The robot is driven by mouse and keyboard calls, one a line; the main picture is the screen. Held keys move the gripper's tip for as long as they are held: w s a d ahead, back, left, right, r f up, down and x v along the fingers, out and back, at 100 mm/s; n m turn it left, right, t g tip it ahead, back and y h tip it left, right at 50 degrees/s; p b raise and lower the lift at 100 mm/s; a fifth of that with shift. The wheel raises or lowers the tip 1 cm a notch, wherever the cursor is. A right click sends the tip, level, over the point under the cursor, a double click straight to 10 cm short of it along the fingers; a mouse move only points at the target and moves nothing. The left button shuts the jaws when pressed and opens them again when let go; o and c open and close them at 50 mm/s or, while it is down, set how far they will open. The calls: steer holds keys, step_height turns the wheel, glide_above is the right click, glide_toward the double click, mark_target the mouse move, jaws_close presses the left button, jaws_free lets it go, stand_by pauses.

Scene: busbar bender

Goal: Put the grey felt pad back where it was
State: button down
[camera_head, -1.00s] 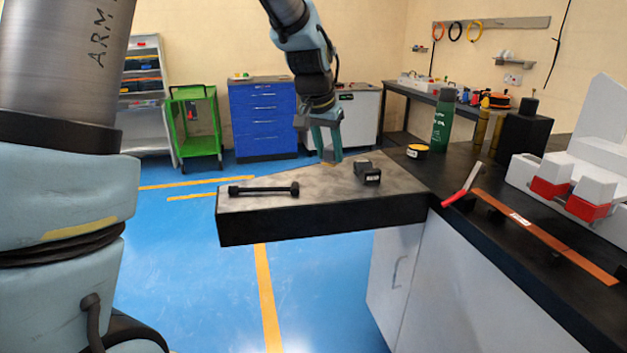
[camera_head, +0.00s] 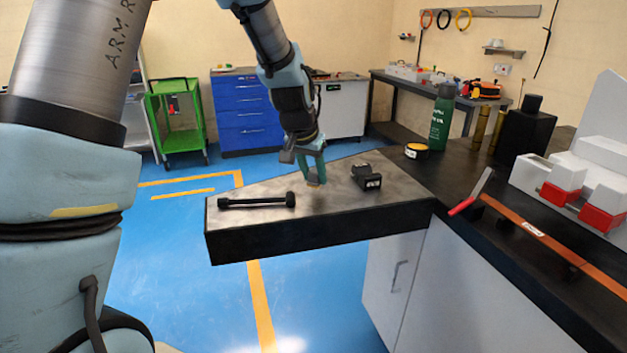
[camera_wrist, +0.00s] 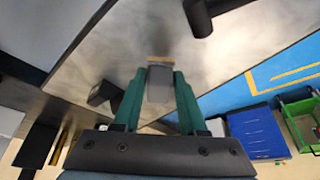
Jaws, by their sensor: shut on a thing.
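My gripper (camera_head: 315,179) hangs over the grey slab top (camera_head: 330,204), between a black bar with thick ends and a small black block. In the wrist view my green fingers (camera_wrist: 160,82) are shut on a small grey piece, the felt pad (camera_wrist: 160,87), with a tan strip at its far edge. In the head view the fingers mostly hide the pad; only a small tan-brown bit shows at their tips. The tips are close to the slab; I cannot tell whether the pad touches it. No marked spot for the pad is visible.
The black bar (camera_head: 256,201) lies left of my gripper and the black block (camera_head: 366,177) stands to its right. A yellow-black tape roll (camera_head: 416,151), a green bottle (camera_head: 441,118) and a red-handled tool (camera_head: 470,195) are on the dark counter. The slab's front middle is clear.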

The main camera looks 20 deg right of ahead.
mark_target(312, 179)
steer(key=shift+f, duration=1.35)
steer(key=shift+f, duration=0.2)
steer(key=shift+c, duration=2.3)
jaws_free()
steer(key=shift+r, duration=0.1)
